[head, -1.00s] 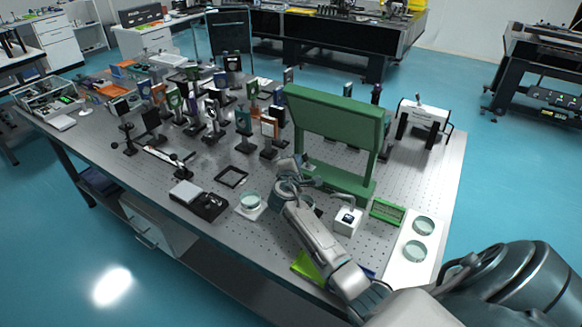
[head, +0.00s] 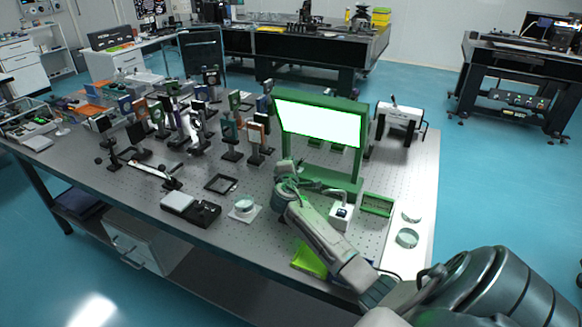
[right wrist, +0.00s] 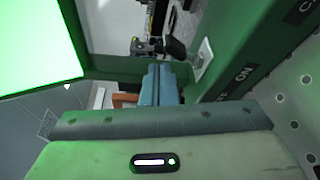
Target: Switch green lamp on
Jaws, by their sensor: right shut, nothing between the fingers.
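The green lamp (head: 320,122) stands on the optical table, and its panel glows bright white. In the right wrist view the lit panel (right wrist: 35,45) fills the upper left. The lamp's green base (right wrist: 235,60) carries the labels ON and OFF. A dark switch lever (right wrist: 175,48) on a pale plate leans toward the ON side. My right gripper (right wrist: 165,76) is shut and empty, with its fingertips just short of the lever; I cannot tell whether they touch. In the head view my right arm reaches to the front of the lamp base (head: 328,180). My left gripper is not in view.
A white box (head: 341,217) and a green rack (head: 377,204) stand right of my arm. Round dishes (head: 407,238) lie near the right edge. Several optical mounts (head: 231,135) crowd the table left of the lamp. A white-and-black device (head: 400,118) stands behind it.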

